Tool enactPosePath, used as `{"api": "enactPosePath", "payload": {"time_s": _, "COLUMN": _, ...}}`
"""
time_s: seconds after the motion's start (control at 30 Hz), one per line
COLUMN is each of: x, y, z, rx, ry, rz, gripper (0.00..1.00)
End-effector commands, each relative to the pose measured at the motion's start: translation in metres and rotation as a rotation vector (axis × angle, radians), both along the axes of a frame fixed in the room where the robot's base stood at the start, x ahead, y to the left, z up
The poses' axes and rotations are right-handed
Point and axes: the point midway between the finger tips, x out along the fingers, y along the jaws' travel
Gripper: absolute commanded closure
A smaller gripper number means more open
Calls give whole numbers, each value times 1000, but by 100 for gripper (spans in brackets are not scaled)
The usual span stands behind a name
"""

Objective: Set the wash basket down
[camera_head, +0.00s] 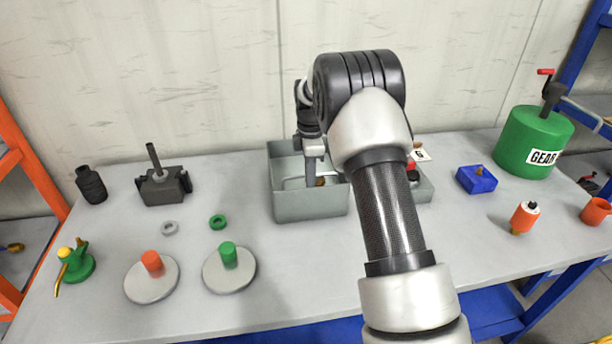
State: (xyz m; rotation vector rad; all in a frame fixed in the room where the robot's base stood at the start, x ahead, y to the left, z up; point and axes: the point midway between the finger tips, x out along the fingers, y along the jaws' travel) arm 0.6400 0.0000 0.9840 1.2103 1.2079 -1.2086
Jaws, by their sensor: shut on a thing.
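My gripper (316,172) reaches down into an open grey tank (310,204) at the middle of the table. It is shut on the wash basket, which is mostly hidden by the tank's front wall and my arm. A pale edge (293,183), which looks like part of the basket, shows inside the tank to the left of the fingers. A small brownish piece (320,182) shows just below the fingertips. I cannot tell whether the basket touches the tank floor.
A grey tray (424,190) is partly behind my arm. Discs with an orange peg (151,263) and a green peg (229,256) stand at front left. The front middle is clear.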

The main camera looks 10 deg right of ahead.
Motion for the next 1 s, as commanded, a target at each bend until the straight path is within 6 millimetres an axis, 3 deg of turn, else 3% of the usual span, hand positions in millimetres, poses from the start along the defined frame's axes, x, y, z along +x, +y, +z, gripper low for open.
{"api": "enactPosePath", "payload": {"time_s": 0.5, "x": -3, "y": 0, "z": -22, "rx": 0, "ry": 12, "rz": 0, "gripper": 100}}
{"api": "enactPosePath", "payload": {"time_s": 0.6, "x": -3, "y": 0, "z": -22, "rx": 0, "ry": 12, "rz": 0, "gripper": 79}}
{"api": "enactPosePath", "payload": {"time_s": 0.7, "x": -2, "y": 0, "z": -20, "rx": 0, "ry": 8, "rz": 0, "gripper": 66}}
{"api": "enactPosePath", "payload": {"time_s": 1.0, "x": -1, "y": 0, "z": -17, "rx": 0, "ry": 4, "rz": 0, "gripper": 66}}
